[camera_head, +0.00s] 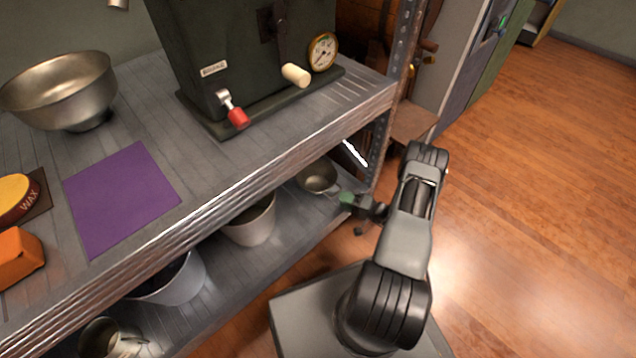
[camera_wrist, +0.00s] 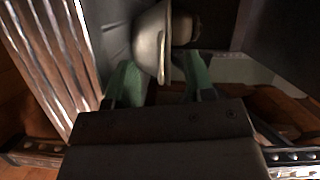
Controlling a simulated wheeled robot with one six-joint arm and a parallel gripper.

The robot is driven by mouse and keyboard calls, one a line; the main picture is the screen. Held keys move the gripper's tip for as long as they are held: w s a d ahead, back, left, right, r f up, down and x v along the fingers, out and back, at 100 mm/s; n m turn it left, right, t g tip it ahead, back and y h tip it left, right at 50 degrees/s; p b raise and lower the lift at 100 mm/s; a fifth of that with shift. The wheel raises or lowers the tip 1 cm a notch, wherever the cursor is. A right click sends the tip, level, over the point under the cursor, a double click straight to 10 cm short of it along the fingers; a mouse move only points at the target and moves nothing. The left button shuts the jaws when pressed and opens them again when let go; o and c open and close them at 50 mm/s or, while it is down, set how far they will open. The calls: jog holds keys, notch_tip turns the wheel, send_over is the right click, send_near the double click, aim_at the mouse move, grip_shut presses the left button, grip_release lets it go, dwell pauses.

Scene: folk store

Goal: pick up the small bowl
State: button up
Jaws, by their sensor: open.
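A small metal bowl (camera_head: 318,176) stands on the lower shelf, near its right end. My gripper (camera_head: 347,199) reaches in from the right, low beside the bowl's near right rim. In the wrist view the bowl (camera_wrist: 150,40) lies on its side in the picture, and its rim comes down between the two green fingertips of my gripper (camera_wrist: 162,80). The fingers are open, one on each side of the rim. I cannot tell whether either finger touches it.
A bucket (camera_head: 251,222) stands left of the bowl on the lower shelf (camera_head: 240,268), with a larger tub (camera_head: 175,283) beyond. The upper shelf's edge (camera_head: 225,205) overhangs them. A large bowl (camera_head: 62,90) and purple cloth (camera_head: 120,197) are above. A metal upright (camera_head: 381,140) stands close right.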

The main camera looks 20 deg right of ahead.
aim_at(333, 196)
jog(key=shift+b+x, duration=1)
jog(key=shift+x, duration=1.75)
jog(key=shift+a+r, duration=0.1)
jog(key=shift+r, duration=0.05)
grip_shut()
